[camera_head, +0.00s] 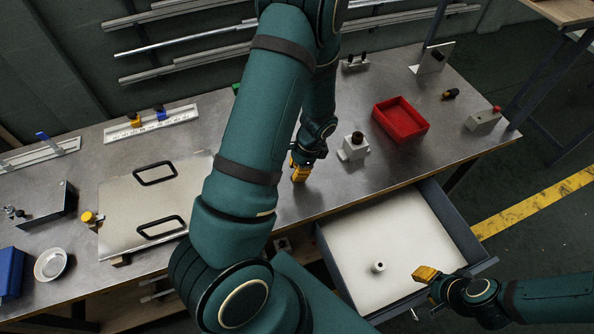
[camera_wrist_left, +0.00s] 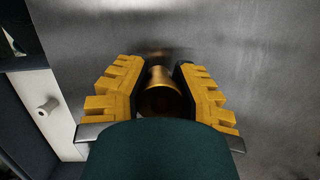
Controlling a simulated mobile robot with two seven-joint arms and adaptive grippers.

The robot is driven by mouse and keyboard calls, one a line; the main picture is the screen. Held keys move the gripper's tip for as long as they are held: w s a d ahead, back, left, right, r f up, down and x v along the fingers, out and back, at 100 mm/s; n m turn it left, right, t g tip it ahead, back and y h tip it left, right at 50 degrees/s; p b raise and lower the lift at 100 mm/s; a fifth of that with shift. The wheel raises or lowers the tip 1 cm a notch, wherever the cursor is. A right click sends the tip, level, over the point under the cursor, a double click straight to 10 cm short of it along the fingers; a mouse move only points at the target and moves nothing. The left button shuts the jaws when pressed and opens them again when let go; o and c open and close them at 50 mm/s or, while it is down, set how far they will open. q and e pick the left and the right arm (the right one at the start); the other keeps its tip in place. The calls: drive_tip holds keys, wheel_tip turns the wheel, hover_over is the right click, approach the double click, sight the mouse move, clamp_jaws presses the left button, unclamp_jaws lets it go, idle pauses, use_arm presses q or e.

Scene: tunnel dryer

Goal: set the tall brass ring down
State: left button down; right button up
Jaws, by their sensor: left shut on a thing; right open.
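My left gripper (camera_head: 300,173) is over the steel bench top (camera_head: 280,205), near its front edge. In the left wrist view its yellow jaws are shut on the tall brass ring (camera_wrist_left: 160,97), which sits between them with bare steel beyond it. I cannot tell whether the ring touches the bench. In the head view the ring is not clearly visible at the gripper. My right gripper (camera_head: 425,274) is open and empty at the right side of the open drawer.
The open drawer (camera_head: 340,245) holds a small pale cylinder (camera_head: 378,267). A grey block with a dark knob (camera_head: 353,148) and a red tray (camera_head: 401,118) stand right of the left gripper. A metal plate with two black handles (camera_head: 120,205) lies at left.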

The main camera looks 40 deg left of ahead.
use_arm(q)
drive_tip(key=shift+f, duration=0.85)
drive_tip(key=shift+f, duration=0.15)
drive_tip(key=c, duration=0.9)
unclamp_jaws()
